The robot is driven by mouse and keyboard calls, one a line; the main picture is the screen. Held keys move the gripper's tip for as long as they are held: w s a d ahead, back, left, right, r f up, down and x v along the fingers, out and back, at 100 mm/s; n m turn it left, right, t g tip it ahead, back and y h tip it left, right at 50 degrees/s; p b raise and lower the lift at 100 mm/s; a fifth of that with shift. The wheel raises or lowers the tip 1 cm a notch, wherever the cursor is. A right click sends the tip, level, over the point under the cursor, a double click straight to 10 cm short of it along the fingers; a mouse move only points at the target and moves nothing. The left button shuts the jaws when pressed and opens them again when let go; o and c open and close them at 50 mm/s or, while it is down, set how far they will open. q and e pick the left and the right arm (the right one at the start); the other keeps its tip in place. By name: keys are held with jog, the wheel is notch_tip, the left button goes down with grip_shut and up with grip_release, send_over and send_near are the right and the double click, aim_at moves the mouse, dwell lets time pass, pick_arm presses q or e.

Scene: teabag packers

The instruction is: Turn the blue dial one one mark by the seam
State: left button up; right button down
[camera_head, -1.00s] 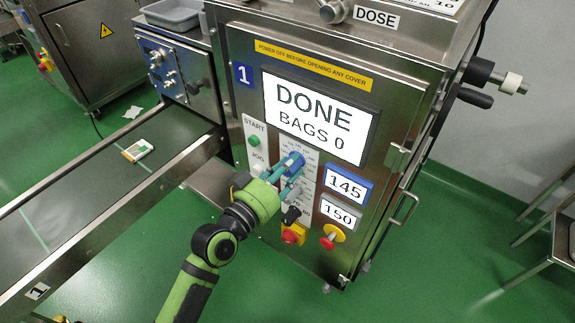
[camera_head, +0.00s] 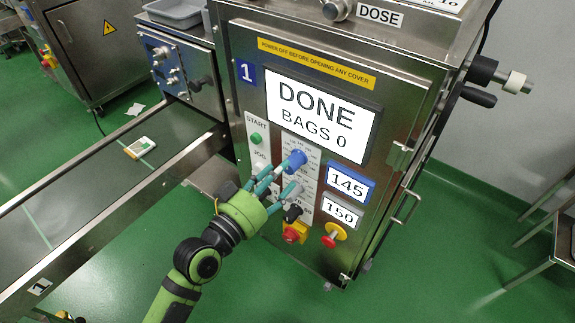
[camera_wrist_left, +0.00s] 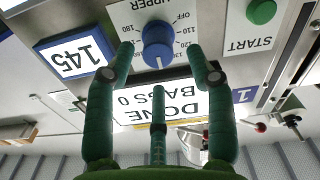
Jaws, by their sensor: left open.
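The blue dial (camera_head: 296,158) sits on the white control strip of the machine's front panel, right of the green start button (camera_head: 256,138). In the left wrist view, which is upside down, the blue dial (camera_wrist_left: 157,43) stands on a plate marked UPPER, with numbers and OFF around it. Its white pointer line faces the picture's bottom. My left gripper (camera_head: 281,177) is open and empty in front of the panel, its fingertips a little back from the dial. In the wrist view its fingers (camera_wrist_left: 161,58) are spread either side of the dial. My right gripper is not in view.
The screen (camera_head: 322,113) reads DONE, BAGS 0. A blue-framed display (camera_head: 347,182) shows 145, and a grey-framed one (camera_head: 341,210) shows 150. A black knob (camera_head: 293,212) and red stop buttons lie below. A conveyor (camera_head: 100,185) with a teabag packet (camera_head: 140,148) runs at left.

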pick_arm(q)
jog(key=v, duration=0.7)
jog(key=shift+s+a, duration=0.2)
jog(key=shift+s, duration=0.1)
